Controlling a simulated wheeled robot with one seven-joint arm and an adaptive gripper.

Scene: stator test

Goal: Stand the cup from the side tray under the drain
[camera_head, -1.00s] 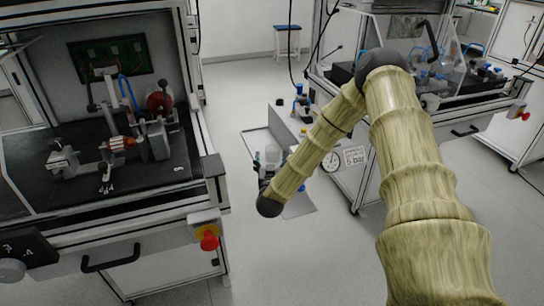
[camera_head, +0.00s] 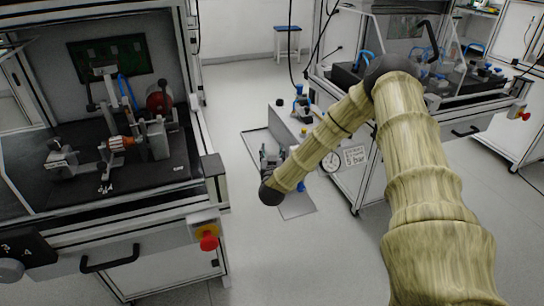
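My arm reaches out over the gap between the two benches. Its gripper (camera_head: 269,157) is small and dark, just beyond the black wrist joint, over a low grey surface (camera_head: 296,207) near the floor. The wrist hides part of it, and I cannot see whether the fingers are open or shut. I cannot make out the cup, and cannot tell whether it is in the gripper or hidden behind my arm. The side tray and the drain cannot be told apart clearly here; a low grey unit (camera_head: 287,118) with blue-topped fittings (camera_head: 300,98) stands just behind the gripper.
The left bench (camera_head: 110,195) carries a test rig with an orange part (camera_head: 120,142); a red stop button (camera_head: 208,241) juts from its front corner. A blue-topped stool (camera_head: 288,29) stands behind.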

